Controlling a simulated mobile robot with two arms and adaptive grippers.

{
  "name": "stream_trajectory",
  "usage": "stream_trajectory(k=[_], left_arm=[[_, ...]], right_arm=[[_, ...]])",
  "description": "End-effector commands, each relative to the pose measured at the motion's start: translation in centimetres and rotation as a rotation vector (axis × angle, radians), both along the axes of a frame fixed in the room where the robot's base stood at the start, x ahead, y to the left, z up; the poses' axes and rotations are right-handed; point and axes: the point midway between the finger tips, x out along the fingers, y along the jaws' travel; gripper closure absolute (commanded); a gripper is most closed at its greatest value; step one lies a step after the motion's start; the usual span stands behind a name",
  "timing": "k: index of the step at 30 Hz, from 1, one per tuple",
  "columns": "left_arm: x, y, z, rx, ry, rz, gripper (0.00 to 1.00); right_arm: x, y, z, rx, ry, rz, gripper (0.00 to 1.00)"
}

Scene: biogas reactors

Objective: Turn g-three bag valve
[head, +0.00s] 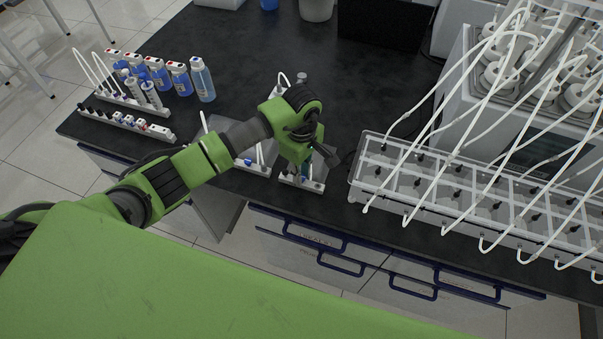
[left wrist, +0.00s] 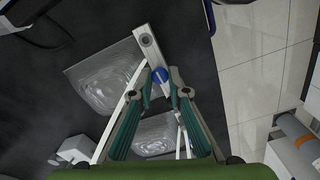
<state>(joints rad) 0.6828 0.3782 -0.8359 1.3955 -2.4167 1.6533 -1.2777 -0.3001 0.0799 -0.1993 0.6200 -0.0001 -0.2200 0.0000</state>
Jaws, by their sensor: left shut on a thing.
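My left gripper (head: 308,162) reaches down over the front edge of the dark bench. In the left wrist view its two teal fingers (left wrist: 161,84) are on either side of a small blue valve (left wrist: 159,75), shut on it. The valve sits on a white bar-like holder (left wrist: 146,47). Clear gas bags show beside it: one on the left (left wrist: 100,72) and one between the fingers (left wrist: 155,133). In the head view the gripper hides most of the white holder (head: 314,186). I cannot read a label naming the bag. My right gripper is not in view.
A clear rack (head: 372,178) with white tubes stands close on the right. Another white holder (head: 248,167) is just left of the gripper. Blue-labelled bottles (head: 203,80) and a rack of valves (head: 125,124) stand on the left. The bench behind the gripper is mostly clear.

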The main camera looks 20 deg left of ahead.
Motion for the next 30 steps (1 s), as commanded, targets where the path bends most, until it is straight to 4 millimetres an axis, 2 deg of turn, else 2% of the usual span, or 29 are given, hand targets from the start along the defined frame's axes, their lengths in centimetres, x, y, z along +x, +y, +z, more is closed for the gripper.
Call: stream_trajectory(k=[1, 9, 30], left_arm=[[0.2, 0.2, -0.5, 0.003, -0.004, 0.020, 1.00], [0.2, 0.2, -0.6, 0.002, -0.006, 0.222, 1.00], [0.1, 0.1, -0.3, 0.001, -0.004, 0.887, 1.00]], right_arm=[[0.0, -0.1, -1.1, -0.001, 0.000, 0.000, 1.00], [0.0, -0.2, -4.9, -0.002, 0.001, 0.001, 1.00], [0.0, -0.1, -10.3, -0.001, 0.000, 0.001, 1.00]])
